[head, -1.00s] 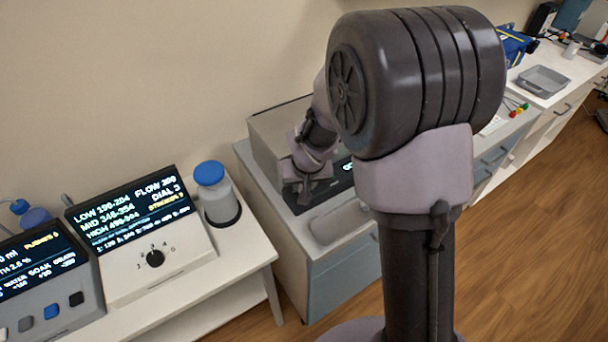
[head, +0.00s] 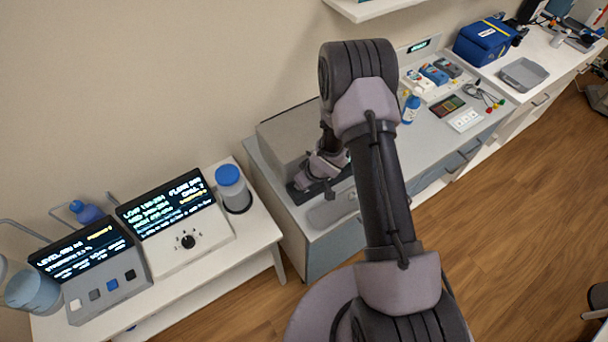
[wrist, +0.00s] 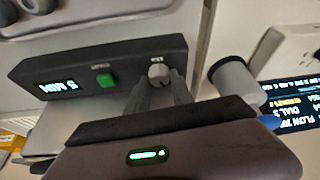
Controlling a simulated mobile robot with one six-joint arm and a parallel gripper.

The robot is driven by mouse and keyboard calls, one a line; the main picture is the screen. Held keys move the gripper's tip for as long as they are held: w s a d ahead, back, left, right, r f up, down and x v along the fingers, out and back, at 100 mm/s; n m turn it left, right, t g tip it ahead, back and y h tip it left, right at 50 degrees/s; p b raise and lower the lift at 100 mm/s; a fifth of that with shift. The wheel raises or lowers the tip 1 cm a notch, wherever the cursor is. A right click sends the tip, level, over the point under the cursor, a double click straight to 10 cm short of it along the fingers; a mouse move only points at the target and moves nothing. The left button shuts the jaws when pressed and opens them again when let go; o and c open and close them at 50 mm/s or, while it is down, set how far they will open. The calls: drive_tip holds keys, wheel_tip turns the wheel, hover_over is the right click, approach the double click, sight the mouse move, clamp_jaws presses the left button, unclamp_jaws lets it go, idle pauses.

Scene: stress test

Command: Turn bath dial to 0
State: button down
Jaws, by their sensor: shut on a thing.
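The bath is a grey box (head: 284,140) on the cabinet, with a black control panel along its front. In the wrist view the panel (wrist: 72,65) has a lit display that seems to read 5 MIN upside down, a green button (wrist: 107,81) and a small round grey dial (wrist: 159,72). My gripper (wrist: 158,88) is shut on the dial, with its fingers on either side of it. The dial's pointer and scale cannot be read. In the head view my gripper (head: 322,186) is at the panel, and my arm hides the panel's right part.
A white console (head: 190,240) with a black knob, a grey console (head: 108,290) and a blue-capped bottle (head: 232,190) stand on the left table. Past my arm are a blue bag (head: 487,42) and a grey tray (head: 524,74).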

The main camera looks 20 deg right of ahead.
drive_tip(key=shift+s+n+p, duration=0.1)
drive_tip(key=shift+n+p, duration=0.2)
drive_tip(key=c, duration=1.1)
unclamp_jaws()
drive_tip(key=shift+d, duration=0.1)
drive_tip(key=p+v, duration=0.4)
drive_tip(key=v, duration=1.3)
drive_tip(key=shift+d+r+p, duration=0.2)
drive_tip(key=shift+p, duration=0.15)
drive_tip(key=shift+f, duration=0.1)
